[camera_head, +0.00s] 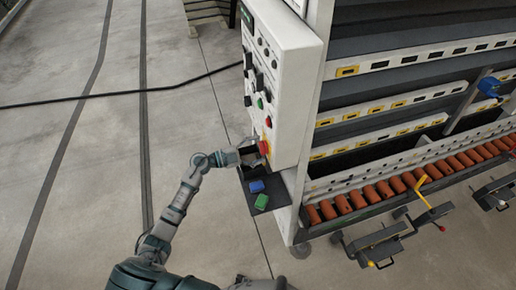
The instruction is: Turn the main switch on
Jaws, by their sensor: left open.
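The white control panel (282,75) stands on the end of the washer frame, its face turned to the left with several knobs and buttons. A red and yellow rotary switch (264,147), which looks like the main switch, sits low on that face. My left gripper (252,152) is open and right at this switch, reaching in from the left. Its fingers are small and dark here, so I cannot tell whether they touch the switch or are around it. The switch's handle angle is unclear. My right gripper is not in view.
A dark shelf (277,208) below the panel holds a blue block (257,186) and a green block (262,201). Orange rollers (374,194) run along the washer to the right.

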